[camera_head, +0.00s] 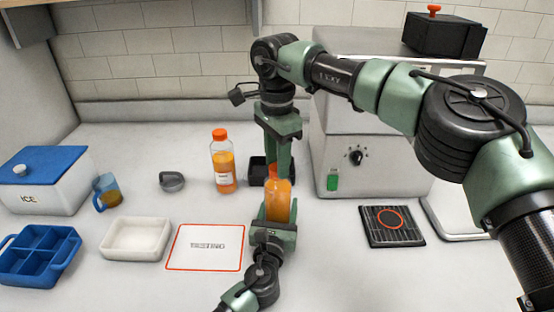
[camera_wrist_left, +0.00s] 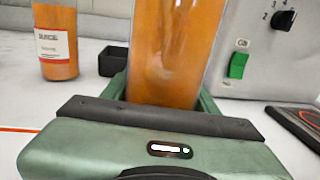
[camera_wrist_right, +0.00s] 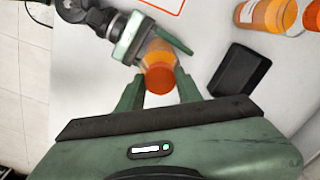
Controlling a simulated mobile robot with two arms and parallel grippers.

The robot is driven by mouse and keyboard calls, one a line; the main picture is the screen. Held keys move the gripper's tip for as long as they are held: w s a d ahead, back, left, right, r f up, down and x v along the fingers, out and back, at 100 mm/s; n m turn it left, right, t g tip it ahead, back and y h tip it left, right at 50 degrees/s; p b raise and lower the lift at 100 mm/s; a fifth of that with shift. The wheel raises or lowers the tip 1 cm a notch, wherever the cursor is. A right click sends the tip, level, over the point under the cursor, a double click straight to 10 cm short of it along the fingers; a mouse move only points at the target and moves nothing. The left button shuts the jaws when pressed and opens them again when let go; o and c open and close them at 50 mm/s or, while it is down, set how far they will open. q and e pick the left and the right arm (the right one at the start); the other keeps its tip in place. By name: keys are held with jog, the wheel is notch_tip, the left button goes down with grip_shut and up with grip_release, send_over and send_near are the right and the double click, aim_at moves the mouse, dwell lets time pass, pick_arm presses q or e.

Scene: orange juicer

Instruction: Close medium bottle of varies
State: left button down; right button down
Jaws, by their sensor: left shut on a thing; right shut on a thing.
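The medium bottle (camera_head: 278,205) of orange juice stands upright at the middle of the counter. My left gripper (camera_head: 276,222) is shut around its body from the front; the bottle's body fills the middle of the left wrist view (camera_wrist_left: 172,50). My right gripper (camera_head: 279,172) points straight down over the bottle and is shut on its orange cap (camera_wrist_right: 160,80). The cap sits at the bottle's mouth, between the right fingers in the right wrist view. The fingers partly hide the bottle's neck in the head view, so how tightly the cap sits cannot be told.
A taller capped juice bottle (camera_head: 223,165) stands to the left, with a small black tray (camera_head: 258,172) behind the held bottle. A red-edged mat (camera_head: 205,258), white tray (camera_head: 135,240), blue-handled jug (camera_head: 107,192) and ice box (camera_head: 42,185) lie further left. The steel machine (camera_head: 385,180) stands right.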

jog(key=m, duration=1.2)
jog(key=shift+w+m, duration=0.1)
jog(key=shift+m, duration=0.2)
jog(key=m, duration=1.2)
jog(key=shift+d+m, duration=0.1)
jog(key=shift+m, duration=0.3)
jog(key=m, duration=1)
jog(key=shift+d, duration=0.1)
jog(key=m, duration=0.6)
jog(key=shift+m, duration=0.3)
jog(key=m, duration=0.5)
jog(key=shift+m, duration=0.4)
